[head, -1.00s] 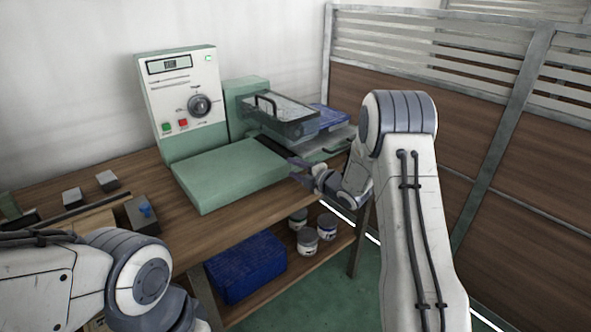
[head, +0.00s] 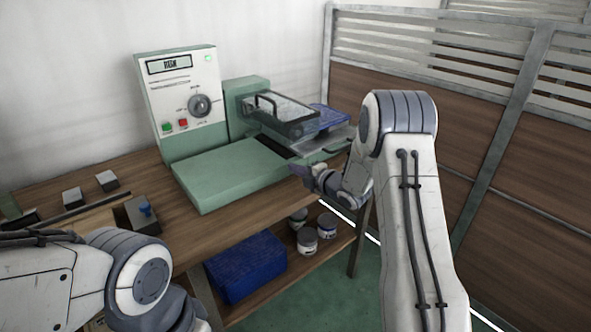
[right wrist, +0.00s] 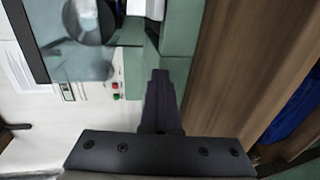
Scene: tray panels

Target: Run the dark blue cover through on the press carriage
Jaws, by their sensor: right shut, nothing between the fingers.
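The press (head: 185,105) stands on the bench with a green bed (head: 225,175) in front. Its clear guard (head: 285,118) with a black handle covers the slot at the right. A grey carriage plate (head: 318,145) shows under and beside the guard, with a dark handle at its right end. A dark blue flat piece (head: 330,117) shows behind the guard; I cannot tell whether it is the cover. My right gripper (head: 297,170) is shut and empty just in front of the bed's right end. Its shut fingers show in the right wrist view (right wrist: 160,90). My left gripper is out of view.
A blue crate (head: 246,268) and several pots (head: 327,226) are on the lower shelf. A wood-panelled partition (head: 400,70) stands at the right.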

